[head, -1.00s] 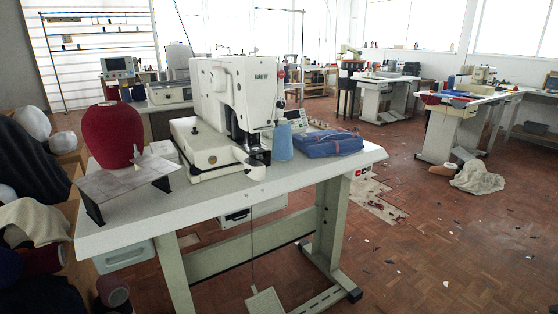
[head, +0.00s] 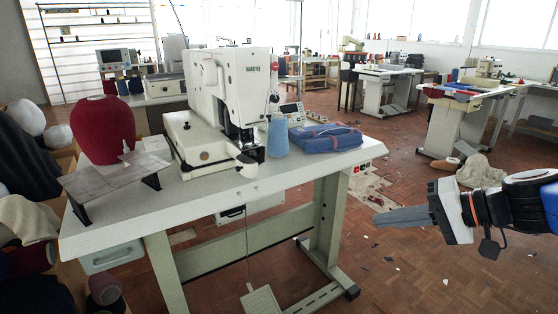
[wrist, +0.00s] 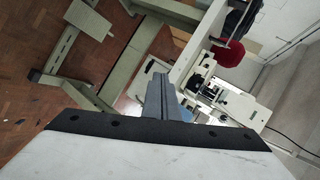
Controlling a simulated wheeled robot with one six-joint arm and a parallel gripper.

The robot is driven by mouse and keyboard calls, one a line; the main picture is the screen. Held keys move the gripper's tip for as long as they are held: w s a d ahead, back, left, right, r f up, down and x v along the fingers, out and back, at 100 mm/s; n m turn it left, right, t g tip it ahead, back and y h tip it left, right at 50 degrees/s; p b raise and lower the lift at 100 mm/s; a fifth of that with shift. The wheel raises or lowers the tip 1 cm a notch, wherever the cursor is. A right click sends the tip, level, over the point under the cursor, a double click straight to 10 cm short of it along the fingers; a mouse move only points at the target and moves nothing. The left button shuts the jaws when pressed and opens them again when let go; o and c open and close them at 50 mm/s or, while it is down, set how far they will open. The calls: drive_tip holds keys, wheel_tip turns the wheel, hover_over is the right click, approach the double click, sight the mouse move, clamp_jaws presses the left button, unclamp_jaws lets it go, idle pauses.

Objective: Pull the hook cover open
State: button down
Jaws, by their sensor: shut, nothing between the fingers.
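A white buttonhole machine (head: 238,90) stands on a pale table (head: 290,180). Its low white bed (head: 203,150), with a small round brownish spot on its front, faces me. A rounded white end piece (head: 246,166) juts out at the bed's right. I cannot tell for sure which part is the hook cover. My gripper (head: 380,219) is at the right, in front of the table's right end and apart from it. Its grey fingers are together and empty, pointing left. In the wrist view the shut fingers (wrist: 157,90) point towards the table and the machine (wrist: 218,88).
A blue thread cone (head: 278,135) and a folded blue cloth (head: 325,138) lie right of the machine. A dark red cone (head: 102,130) and a small tilted stand (head: 115,178) are at the table's left. A foot pedal (head: 262,301) is below. The floor before the table's right is mostly clear.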

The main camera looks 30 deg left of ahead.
sight(242, 169)
drive_tip(key=w+a+r+m+y, duration=0.1)
drive_tip(key=w+a+y, duration=0.25)
drive_tip(key=a, duration=0.95)
drive_tip(key=w+a+r+m+y, duration=0.1)
drive_tip(key=w+a+m+y, duration=0.3)
drive_tip(key=a, duration=0.9)
drive_tip(key=s+a+n+h, duration=0.1)
drive_tip(key=s+a+n, duration=0.1)
drive_tip(key=a, duration=0.8)
drive_tip(key=shift+s+a, duration=0.2)
drive_tip(key=shift+s, duration=0.1)
drive_tip(key=shift+s+h, duration=0.2)
drive_tip(key=shift+h, duration=0.05)
